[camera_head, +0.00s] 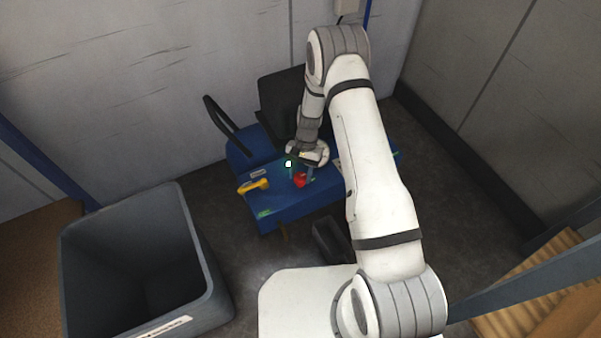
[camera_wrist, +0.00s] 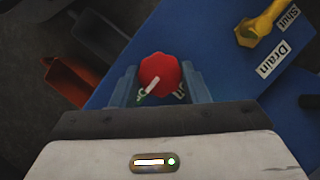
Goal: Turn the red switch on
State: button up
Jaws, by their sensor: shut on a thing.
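The red switch (camera_head: 300,180) sits on the top of a blue machine (camera_head: 284,206). In the wrist view the red switch (camera_wrist: 160,74) is a round red knob with a pale pointer mark on it. My gripper (camera_head: 309,172) reaches down onto it from above. In the wrist view the two blue-grey fingers of my gripper (camera_wrist: 160,86) stand on either side of the knob and are shut on it. White lettering beside the knob is partly hidden by the fingers, so I cannot read it in full.
A yellow valve handle (camera_head: 253,186) is left of the switch, near "Drain" and "Shut" labels (camera_wrist: 273,59). A large grey bin (camera_head: 140,260) stands at the front left. A small dark tray (camera_head: 331,240) is on the floor. Walls close off the back.

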dwell(0.3)
jog(key=o, duration=1)
jog(key=p+v, duration=0.2)
jog(key=v, duration=0.6)
